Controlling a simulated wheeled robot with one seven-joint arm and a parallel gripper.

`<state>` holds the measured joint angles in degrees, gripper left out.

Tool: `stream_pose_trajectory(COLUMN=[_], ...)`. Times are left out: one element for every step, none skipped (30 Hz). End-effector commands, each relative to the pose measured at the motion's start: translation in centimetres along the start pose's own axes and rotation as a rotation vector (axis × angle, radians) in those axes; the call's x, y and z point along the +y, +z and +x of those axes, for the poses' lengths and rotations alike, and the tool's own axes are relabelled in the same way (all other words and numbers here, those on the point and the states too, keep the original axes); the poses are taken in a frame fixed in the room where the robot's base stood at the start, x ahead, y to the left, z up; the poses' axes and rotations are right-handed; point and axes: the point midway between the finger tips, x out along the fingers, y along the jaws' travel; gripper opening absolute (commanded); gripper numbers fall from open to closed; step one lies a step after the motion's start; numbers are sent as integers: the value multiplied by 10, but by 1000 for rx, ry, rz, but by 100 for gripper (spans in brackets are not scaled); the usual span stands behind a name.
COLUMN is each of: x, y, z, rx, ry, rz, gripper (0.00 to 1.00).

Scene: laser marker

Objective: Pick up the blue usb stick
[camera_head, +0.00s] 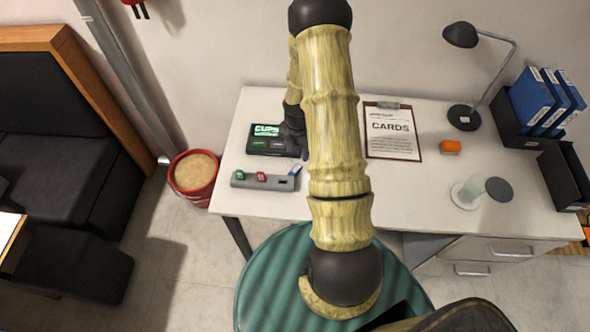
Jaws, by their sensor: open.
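A small blue stick (296,169), which looks like the usb stick, stands tilted at the right end of a grey holder (277,183) on the desk's left side. A green stick (240,176) and a red stick (261,177) stand in the same holder, further left. My gripper (303,154) is open and only partly in view, just above and behind the blue stick. My own arm hides much of it, and I cannot see its fingertips clearly. The blue stick appears apart from it.
A black device with a green screen (266,131) sits behind the holder on the white desk (420,190). A green round seat (262,275) stands in front.

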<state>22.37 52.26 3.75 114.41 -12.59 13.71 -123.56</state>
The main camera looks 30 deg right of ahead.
Motion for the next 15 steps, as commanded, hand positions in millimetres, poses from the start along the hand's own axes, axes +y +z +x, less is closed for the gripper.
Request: stream_pose_trajectory(x=[0,0,-1,-1,-1,0,-1,0,0,0,0,0,0,0,0], y=[-1,-1,0,0,0,0,0,0,0,0,0,1,1,1,1], z=[7,11,17,21,25,29,32,34,36,37,38,38,38,38,38], rx=[2,2,1,2,2,1,1,1,0,0,-1,-1,-1,-1,-1], ry=[-3,-3,-3,-3,-3,-2,-2,-2,-1,0,0,0,0,0,0], rz=[0,1,1,0,0,1,2,2,2,2,2,2,2,2,2], gripper=[47,47,47,47,47,47,47,47,47,47,47,47,47,47,47])
